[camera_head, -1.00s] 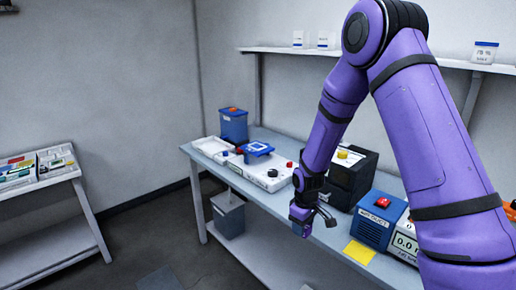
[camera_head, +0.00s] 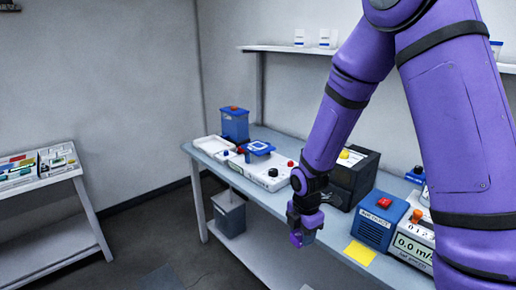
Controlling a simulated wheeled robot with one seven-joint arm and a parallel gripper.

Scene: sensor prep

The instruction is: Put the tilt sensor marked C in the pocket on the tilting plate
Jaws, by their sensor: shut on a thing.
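My gripper (camera_head: 303,237) hangs in front of the workbench's front edge, right of and nearer than the tilting plate. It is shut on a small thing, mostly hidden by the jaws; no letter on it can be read. The tilting plate (camera_head: 260,148) looks like a blue plate with a white square outline, on a white base unit (camera_head: 266,173) with a red and a dark knob. I cannot tell whether its pocket is empty. No tilt sensor marked C can be made out elsewhere.
The workbench (camera_head: 212,150) also carries a white tray, a blue bin (camera_head: 234,124), a black box (camera_head: 354,172), a blue box with a red button (camera_head: 377,222) and a yellow note (camera_head: 359,253). A side table (camera_head: 62,177) with coloured items stands left. Open floor lies between.

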